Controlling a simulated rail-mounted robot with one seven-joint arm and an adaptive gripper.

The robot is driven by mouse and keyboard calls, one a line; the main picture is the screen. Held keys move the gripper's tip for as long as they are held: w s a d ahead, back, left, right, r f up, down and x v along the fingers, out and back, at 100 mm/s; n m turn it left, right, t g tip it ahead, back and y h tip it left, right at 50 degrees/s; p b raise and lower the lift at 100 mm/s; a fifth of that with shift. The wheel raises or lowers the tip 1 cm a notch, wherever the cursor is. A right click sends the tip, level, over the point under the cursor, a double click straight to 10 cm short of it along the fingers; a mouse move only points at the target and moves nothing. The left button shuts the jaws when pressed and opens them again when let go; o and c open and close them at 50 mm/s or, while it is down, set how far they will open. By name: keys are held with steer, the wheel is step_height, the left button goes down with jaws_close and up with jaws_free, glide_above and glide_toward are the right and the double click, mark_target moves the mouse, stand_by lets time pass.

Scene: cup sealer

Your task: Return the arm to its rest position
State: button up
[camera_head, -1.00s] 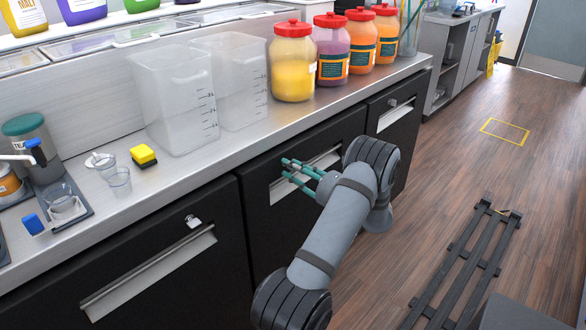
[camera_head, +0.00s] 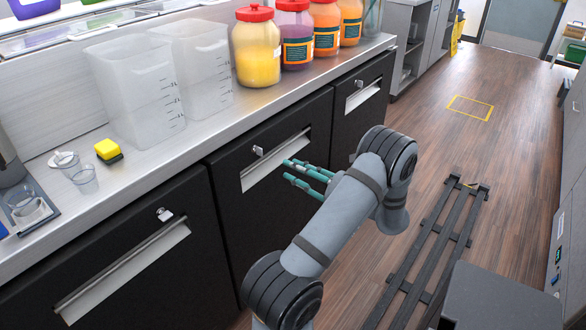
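My gripper (camera_head: 296,172), with teal fingers, is in front of the black drawer fronts below the counter. Its fingers point left toward a drawer handle (camera_head: 275,160), and I cannot tell whether they touch it. The fingertips look apart with nothing between them. My grey arm (camera_head: 340,215) reaches up from the lower middle of the view and bends at a dark joint to the right of the gripper.
The steel counter (camera_head: 190,152) holds clear bins (camera_head: 140,95), a yellow-and-black sponge (camera_head: 108,151), small cups (camera_head: 84,178) and several red-lidded jars (camera_head: 256,50). Dark floor rails (camera_head: 430,245) lie at right. The wooden floor (camera_head: 500,150) beyond is open.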

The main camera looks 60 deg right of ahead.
mark_target(256, 150)
steer(key=w, duration=0.4)
steer(key=w+d, duration=0.1)
steer(key=w, duration=0.7)
steer(key=shift+d, duration=0.15)
